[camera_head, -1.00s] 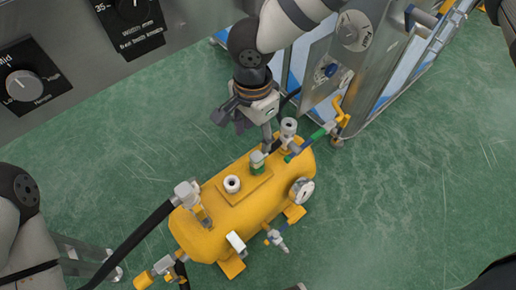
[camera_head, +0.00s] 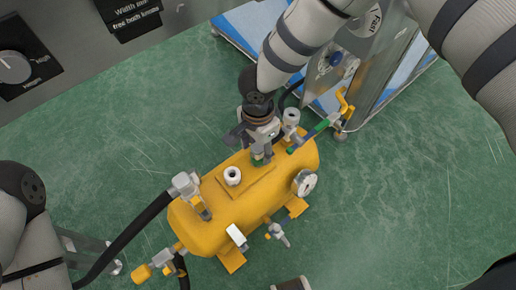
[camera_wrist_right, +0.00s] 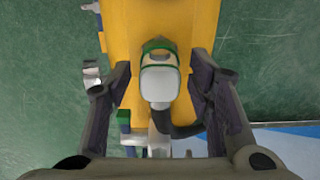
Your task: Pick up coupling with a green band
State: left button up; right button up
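The coupling with a green band (camera_wrist_right: 159,82) stands on top of the yellow tank (camera_head: 210,232), a pale fitting with a green ring. In the head view the coupling (camera_head: 259,160) is partly covered by my right gripper (camera_head: 260,146), which has come down over it. In the right wrist view the two dark fingers of the gripper (camera_wrist_right: 160,88) stand on either side of the coupling, with a gap on each side. The gripper is open.
A white-topped fitting (camera_head: 232,176) stands beside the coupling, and another pale fitting (camera_head: 291,117) is behind it. A green-handled valve (camera_head: 316,131), a gauge (camera_head: 305,183) and a black hose (camera_head: 128,240) surround the tank. A metal cabinet (camera_head: 385,62) stands at the upper right. Green floor is clear at right.

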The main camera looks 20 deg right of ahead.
grip_shut()
